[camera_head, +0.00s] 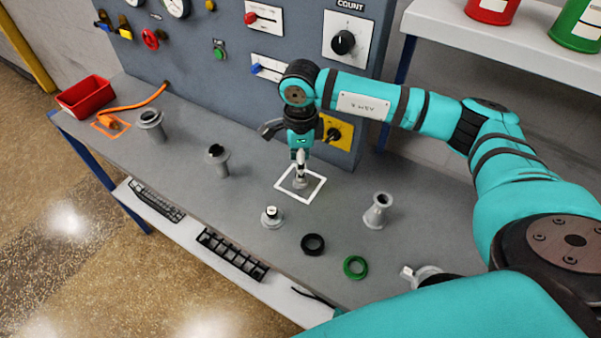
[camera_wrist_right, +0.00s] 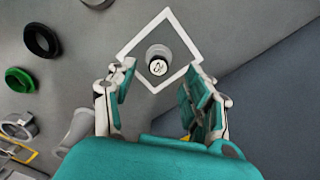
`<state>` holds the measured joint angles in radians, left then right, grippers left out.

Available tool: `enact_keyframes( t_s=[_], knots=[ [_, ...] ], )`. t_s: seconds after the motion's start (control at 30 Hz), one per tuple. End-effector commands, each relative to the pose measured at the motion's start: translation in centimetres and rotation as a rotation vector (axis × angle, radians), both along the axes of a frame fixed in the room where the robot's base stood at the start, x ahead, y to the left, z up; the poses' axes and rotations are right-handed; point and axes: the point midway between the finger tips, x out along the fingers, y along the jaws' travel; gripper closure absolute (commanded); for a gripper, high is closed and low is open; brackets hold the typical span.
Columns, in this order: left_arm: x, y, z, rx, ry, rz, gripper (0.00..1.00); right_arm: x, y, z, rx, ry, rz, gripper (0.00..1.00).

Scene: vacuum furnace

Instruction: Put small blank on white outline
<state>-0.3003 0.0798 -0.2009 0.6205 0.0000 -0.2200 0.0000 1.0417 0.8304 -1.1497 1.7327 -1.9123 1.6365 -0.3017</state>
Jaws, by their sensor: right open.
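A small grey blank (camera_head: 300,182) with a round, marked top stands inside the white outline (camera_head: 284,189) on the grey bench. In the right wrist view the blank (camera_wrist_right: 157,55) is upright within the outline's white frame (camera_wrist_right: 187,38), towards its lower corner. My right gripper (camera_head: 300,160) is just above the blank. In the wrist view its fingers (camera_wrist_right: 158,92) are spread apart, with the blank beyond and between their tips and a gap on both sides. A second blank-like piece (camera_head: 271,217) with a white top stands nearer the bench's front edge. My left gripper is not in view.
A black ring (camera_head: 312,244), a green ring (camera_head: 355,267) and a flanged fitting (camera_head: 377,211) stand to the right. Two more fittings (camera_head: 151,126) (camera_head: 217,160) and a red bin (camera_head: 83,96) are to the left. A control panel (camera_head: 225,20) rises behind.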

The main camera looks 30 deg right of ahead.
Motion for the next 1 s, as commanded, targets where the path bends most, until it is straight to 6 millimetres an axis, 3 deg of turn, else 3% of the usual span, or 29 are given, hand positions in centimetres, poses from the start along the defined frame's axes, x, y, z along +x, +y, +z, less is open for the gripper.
enact_keyframes(
  t_s=[0.1, 0.3, 1.0],
  knots=[
    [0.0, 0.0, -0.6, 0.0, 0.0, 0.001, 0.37, 0.1, 0.0, 1.7, 0.0, -0.003, 0.001, 0.48],
    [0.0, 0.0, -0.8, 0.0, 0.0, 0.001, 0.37, 0.0, 0.0, 3.1, -0.001, 0.0, 0.0, 0.48],
    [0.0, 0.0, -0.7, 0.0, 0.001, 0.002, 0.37, 0.0, 0.0, 3.1, -0.001, 0.0, 0.0, 0.48]
  ],
)
